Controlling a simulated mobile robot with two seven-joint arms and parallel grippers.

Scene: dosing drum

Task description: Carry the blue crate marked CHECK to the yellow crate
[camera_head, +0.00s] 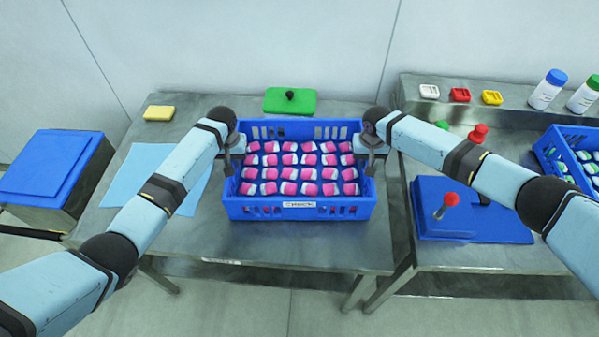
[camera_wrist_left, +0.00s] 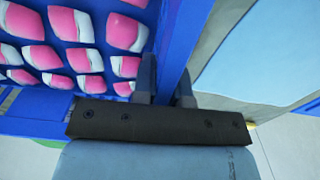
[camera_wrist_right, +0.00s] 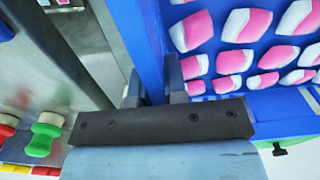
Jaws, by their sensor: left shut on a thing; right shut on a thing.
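The blue crate marked CHECK (camera_head: 300,211) is over the middle of the steel table, upright, with its label on the near wall. It holds many pink and white capsule-like pieces. My left gripper (camera_head: 236,160) is shut on the crate's left wall; in the left wrist view its fingers (camera_wrist_left: 166,85) straddle that wall. My right gripper (camera_head: 370,158) is shut on the right wall, and its fingers (camera_wrist_right: 155,90) straddle it in the right wrist view. Whether the crate touches the table, I cannot tell. No yellow crate shows in these views.
A green board with a black knob (camera_head: 290,101) lies behind the crate. A yellow sponge (camera_head: 158,113) and a light blue sheet (camera_head: 128,178) are at left. At right stand a blue plate with a red-knobbed lever (camera_head: 465,228) and another blue crate (camera_head: 545,152). A blue-lidded bin (camera_head: 45,168) is far left.

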